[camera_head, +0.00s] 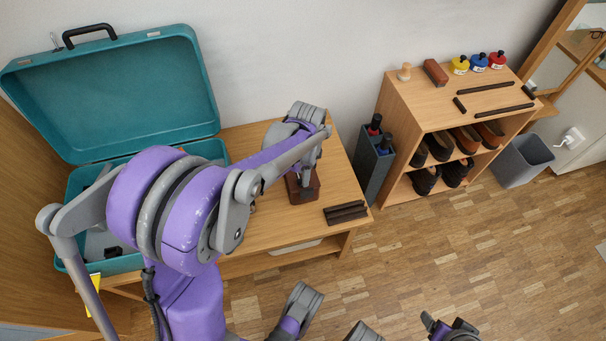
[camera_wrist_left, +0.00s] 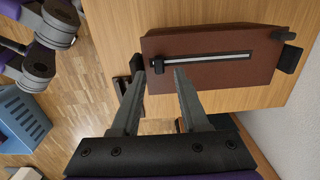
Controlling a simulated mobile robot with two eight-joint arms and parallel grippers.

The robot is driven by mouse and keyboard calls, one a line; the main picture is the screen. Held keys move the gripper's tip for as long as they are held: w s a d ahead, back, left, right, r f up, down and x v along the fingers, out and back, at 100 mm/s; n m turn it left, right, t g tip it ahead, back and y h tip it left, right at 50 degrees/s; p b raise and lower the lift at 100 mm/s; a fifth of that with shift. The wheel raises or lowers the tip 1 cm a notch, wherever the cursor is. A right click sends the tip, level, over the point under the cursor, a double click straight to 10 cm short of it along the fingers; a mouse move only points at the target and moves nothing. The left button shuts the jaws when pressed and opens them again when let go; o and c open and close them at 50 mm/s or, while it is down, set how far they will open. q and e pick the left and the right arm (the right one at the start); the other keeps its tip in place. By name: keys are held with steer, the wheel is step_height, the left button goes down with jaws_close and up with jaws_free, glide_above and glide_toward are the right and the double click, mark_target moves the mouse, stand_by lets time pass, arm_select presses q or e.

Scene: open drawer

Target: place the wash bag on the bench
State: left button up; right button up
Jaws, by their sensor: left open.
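The wash bag (camera_head: 302,188) is dark reddish brown and sits on the light wooden bench (camera_head: 265,232). In the left wrist view the wash bag (camera_wrist_left: 222,72) shows a long pale zip with a dark pull at its left end. My left gripper (camera_head: 305,181) reaches down over the bag, its arm hiding part of it. In the left wrist view my left gripper (camera_wrist_left: 160,70) is open, with its fingertips over the bag's left end near the zip pull; I see no grip on it. My right gripper (camera_head: 450,329) shows only in part at the bottom edge, its jaws unclear.
An open teal suitcase (camera_head: 135,95) stands on the bench's left. Dark bars (camera_head: 346,212) lie at the bench's front right. Right of it are a dark umbrella stand (camera_head: 372,165), a shoe shelf (camera_head: 432,105) and a grey bin (camera_head: 523,162).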

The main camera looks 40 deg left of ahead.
arm_select(q)
step_height(320, 180, up, 10)
steer(key=p, duration=0.3)
steer(key=s+d+n+t, duration=0.2)
steer(key=s+d+n, duration=0.2)
steer(key=s, duration=0.4)
steer(key=s+d+n+t, duration=0.2)
steer(key=s+d+n, duration=0.2)
steer(key=s, duration=0.5)
steer(key=shift+s+d+f+t, duration=0.2)
steer(key=shift+s+d+t, duration=0.15)
steer(key=shift+d, duration=0.85)
steer(key=shift+a, duration=0.1)
